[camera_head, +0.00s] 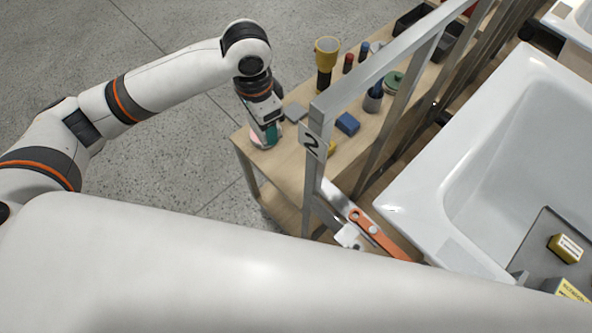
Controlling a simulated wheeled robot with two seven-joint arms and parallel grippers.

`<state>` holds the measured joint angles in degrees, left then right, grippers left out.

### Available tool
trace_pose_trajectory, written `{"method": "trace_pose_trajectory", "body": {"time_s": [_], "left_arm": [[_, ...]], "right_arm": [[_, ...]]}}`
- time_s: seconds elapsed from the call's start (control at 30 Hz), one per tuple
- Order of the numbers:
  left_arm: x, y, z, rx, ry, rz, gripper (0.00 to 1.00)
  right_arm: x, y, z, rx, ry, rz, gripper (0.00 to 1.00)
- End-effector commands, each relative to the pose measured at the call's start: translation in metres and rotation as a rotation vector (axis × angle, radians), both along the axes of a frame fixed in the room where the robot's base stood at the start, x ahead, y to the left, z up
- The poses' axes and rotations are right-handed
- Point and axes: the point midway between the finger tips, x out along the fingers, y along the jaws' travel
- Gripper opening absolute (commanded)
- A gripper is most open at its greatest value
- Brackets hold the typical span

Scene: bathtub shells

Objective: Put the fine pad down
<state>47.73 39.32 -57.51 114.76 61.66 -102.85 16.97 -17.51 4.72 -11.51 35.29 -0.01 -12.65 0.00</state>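My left gripper (267,133) points down at the near left corner of the wooden bench. A small teal piece (271,132) shows at its fingertips, with a pale pinkish patch (257,141) beside it at bench level. The teal piece may be the fine pad, but no label is readable. The fingers partly cover it, and I cannot tell whether they grip it or whether it rests on the bench. My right gripper is out of view.
The bench (290,165) also holds a grey flat pad (295,112), a blue block (347,123), a yellow-topped torch (326,60) and several small tools. A metal frame (375,65) separates it from a white bathtub (450,170).

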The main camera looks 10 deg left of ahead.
Motion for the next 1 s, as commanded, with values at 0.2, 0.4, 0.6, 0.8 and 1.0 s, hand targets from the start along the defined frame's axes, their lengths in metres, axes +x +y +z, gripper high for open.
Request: {"method": "trace_pose_trajectory", "body": {"time_s": [0.2,0.4,0.6,0.8,1.0], "left_arm": [[0.019,-0.017,-0.045,0.002,-0.011,-0.367,0.38],[0.032,-0.032,-0.082,0.011,-0.014,-0.708,0.38],[0.042,-0.046,-0.118,0.021,-0.013,-1.037,0.38],[0.047,-0.055,-0.141,0.029,-0.009,-1.269,0.38],[0.048,-0.058,-0.156,0.03,-0.002,-1.36,0.38]], "right_arm": [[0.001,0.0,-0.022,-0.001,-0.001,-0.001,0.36],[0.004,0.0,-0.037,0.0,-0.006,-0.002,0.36],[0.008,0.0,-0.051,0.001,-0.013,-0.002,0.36],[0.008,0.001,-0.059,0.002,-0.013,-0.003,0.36],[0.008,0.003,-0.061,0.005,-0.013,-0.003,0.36]]}}
